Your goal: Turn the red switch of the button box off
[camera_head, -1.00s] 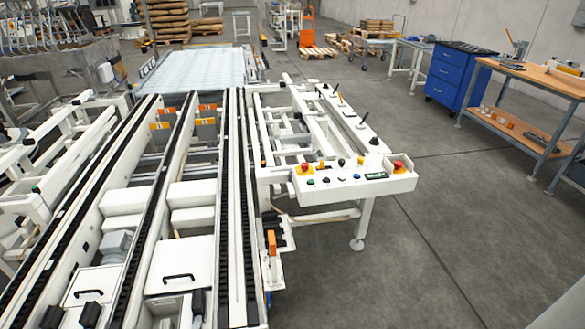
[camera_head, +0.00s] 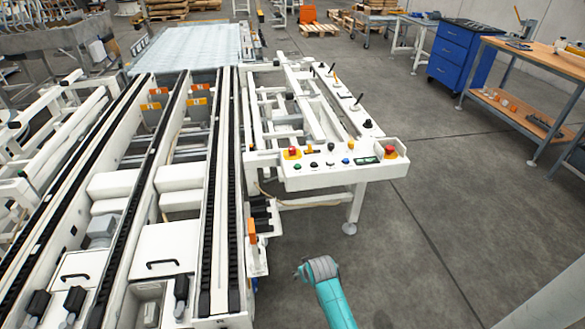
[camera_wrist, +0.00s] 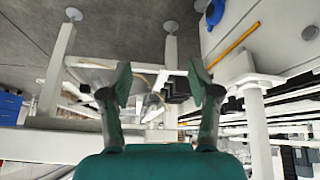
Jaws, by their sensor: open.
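The white button box (camera_head: 335,177) is at the near end of the white frame, mid-picture in the head view. Its top carries a red knob on a yellow base (camera_head: 292,153) at the left and another red knob on a yellow base (camera_head: 390,152) at the right. A small orange-red piece (camera_head: 311,151) sits beside the left knob. I cannot tell which is the red switch or its position. My teal arm (camera_head: 336,304) reaches up from the bottom edge, with its end below and nearer than the box. My gripper (camera_wrist: 158,80) is open and empty in the wrist view.
The conveyor with dark chains (camera_head: 213,200) runs along the left of the box. A white leg (camera_head: 355,208) stands under the box. The grey floor (camera_head: 450,210) to the right is clear up to the blue cabinet (camera_head: 458,72) and workbench (camera_head: 545,62).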

